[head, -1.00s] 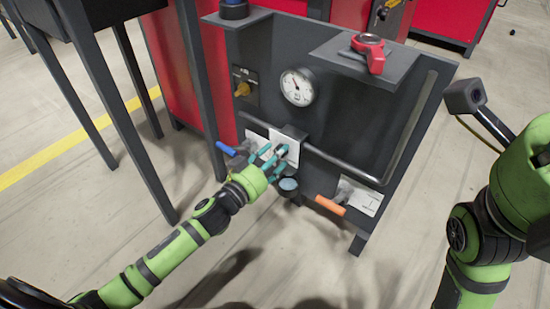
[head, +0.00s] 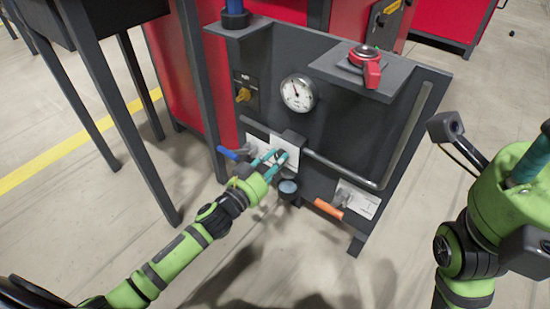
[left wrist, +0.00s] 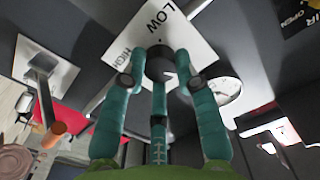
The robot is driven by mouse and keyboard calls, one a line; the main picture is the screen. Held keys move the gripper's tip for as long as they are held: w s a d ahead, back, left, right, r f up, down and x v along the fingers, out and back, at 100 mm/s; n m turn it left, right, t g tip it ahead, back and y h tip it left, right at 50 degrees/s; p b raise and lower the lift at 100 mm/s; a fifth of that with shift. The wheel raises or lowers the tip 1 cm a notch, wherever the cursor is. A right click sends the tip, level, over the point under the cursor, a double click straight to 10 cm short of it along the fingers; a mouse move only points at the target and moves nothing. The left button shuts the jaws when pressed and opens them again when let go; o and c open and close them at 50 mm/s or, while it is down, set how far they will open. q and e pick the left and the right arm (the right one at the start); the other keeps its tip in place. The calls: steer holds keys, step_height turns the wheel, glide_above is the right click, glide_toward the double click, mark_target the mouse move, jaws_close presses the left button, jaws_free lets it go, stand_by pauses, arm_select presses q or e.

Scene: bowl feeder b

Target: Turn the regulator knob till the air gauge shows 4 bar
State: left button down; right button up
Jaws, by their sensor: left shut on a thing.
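The air gauge (head: 298,93) is a round white dial on the dark panel; its needle points up and slightly left, but its figures are too small to read. It also shows in the left wrist view (left wrist: 226,91). My left gripper (head: 277,158) is at the regulator below the gauge. In the left wrist view its teal fingers are shut around the dark regulator knob (left wrist: 160,63), in front of a white plate (left wrist: 165,28) marked LOW and HIGH. The fingers partly hide the knob. My right gripper (head: 530,165) is only partly visible at the right edge, away from the panel.
A blue-handled lever (head: 227,153) is just left of my left gripper, and an orange-handled lever (head: 328,209) is lower right. A grey pipe (head: 345,172) runs beside the regulator.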

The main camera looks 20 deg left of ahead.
arm_select(q)
steer(key=c, duration=0.9)
jaws_free()
steer(key=v, duration=1.2)
steer(key=shift+r, duration=0.1)
